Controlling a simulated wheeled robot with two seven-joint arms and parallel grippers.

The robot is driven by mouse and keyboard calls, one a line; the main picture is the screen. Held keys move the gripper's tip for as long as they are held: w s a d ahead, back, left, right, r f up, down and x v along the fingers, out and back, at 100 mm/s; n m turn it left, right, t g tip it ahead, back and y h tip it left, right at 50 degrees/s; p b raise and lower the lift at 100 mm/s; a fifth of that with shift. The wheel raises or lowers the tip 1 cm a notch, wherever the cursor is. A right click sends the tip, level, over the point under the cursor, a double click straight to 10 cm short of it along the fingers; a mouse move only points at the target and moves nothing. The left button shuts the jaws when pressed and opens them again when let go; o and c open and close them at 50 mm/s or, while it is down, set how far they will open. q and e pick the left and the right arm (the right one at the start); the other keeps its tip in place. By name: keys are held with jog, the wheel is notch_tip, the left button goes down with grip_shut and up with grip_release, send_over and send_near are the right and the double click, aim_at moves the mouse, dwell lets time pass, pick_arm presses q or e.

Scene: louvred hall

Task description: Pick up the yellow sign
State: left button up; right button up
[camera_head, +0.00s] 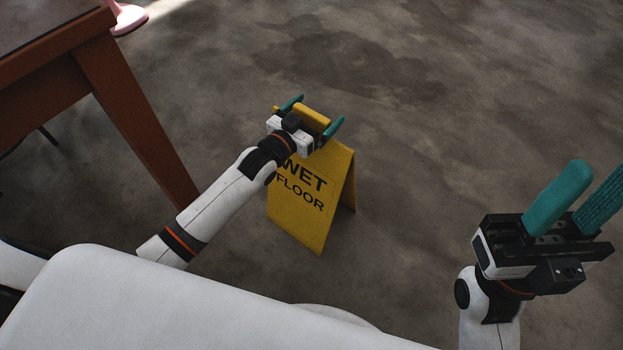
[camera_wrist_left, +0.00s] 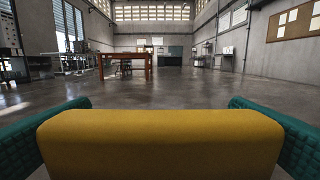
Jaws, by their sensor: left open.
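The yellow wet-floor sign (camera_head: 305,205) stands upright on the floor in the head view, its panels spread like a tent with black lettering on the near one. My left gripper (camera_head: 313,112) is at its top, with the teal fingers open on either side of the sign's upper part. The left wrist view shows the yellow top of the sign (camera_wrist_left: 160,145) close up, lying across the space between the two fingers. Whether the fingers touch it is not clear. My left wrist hides part of the sign's upper left. My right gripper (camera_head: 583,190) is open and empty at the right, well away from the sign.
A brown wooden table (camera_head: 140,115) stands left of my left arm, its leg near my forearm. A pink object (camera_head: 126,18) is on the floor behind it. The concrete floor right of and beyond the sign is clear. Another wooden table (camera_wrist_left: 127,56) shows farther off in the left wrist view.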

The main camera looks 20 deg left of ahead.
pick_arm(q)
jog(key=shift+w+d, duration=0.15)
jog(key=shift+w, duration=0.15)
jog(key=c, duration=1.6)
jog(key=shift+r, duration=0.15)
